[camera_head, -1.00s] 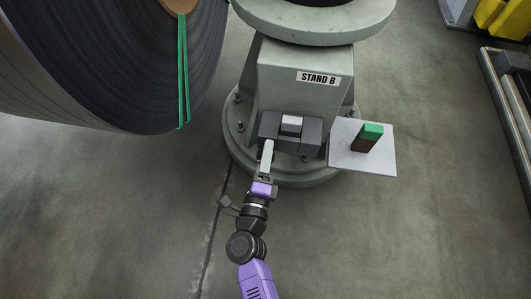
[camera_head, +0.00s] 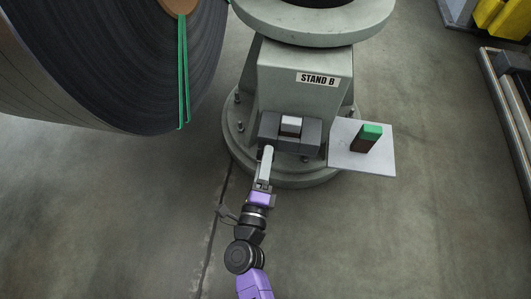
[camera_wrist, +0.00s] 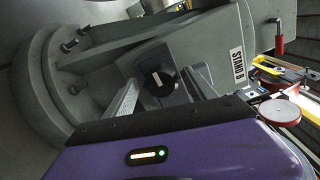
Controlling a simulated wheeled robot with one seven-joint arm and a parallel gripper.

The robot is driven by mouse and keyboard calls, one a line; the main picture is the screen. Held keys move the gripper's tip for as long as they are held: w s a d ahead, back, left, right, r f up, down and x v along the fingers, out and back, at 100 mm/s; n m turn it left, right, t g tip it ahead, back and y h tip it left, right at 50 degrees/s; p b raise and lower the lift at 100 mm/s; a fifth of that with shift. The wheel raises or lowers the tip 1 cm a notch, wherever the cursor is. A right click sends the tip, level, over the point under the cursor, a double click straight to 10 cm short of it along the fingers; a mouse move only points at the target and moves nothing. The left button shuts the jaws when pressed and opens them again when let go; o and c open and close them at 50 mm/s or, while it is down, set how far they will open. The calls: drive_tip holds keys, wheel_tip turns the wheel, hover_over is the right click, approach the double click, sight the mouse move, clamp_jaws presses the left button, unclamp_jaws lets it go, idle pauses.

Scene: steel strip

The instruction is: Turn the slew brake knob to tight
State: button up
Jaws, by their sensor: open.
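The slew brake knob (camera_wrist: 160,78) is a round black knob with a pale pointer bar, on a dark grey housing of the stand in the wrist view. The pointer stands close to upright in that picture, tipped a little left. My gripper (camera_wrist: 160,92) is open, with a silver finger at the knob's left and a darker shape at its right. I cannot tell whether either touches the knob. In the head view my gripper (camera_head: 267,154) is at the left front of the dark housing (camera_head: 310,134). The knob cannot be made out there.
Stand B (camera_head: 300,80) rises behind the housing on a round bolted base. A white plate (camera_head: 345,160) with a green-topped brown block (camera_head: 369,138) juts out at right. A large steel coil (camera_head: 110,60) hangs at upper left. The front floor is clear.

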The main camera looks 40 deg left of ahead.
drive_tip(key=p+v, duration=0.1)
drive_tip(key=v, duration=0.4)
drive_tip(key=shift+s+d, duration=0.25)
idle(0.3)
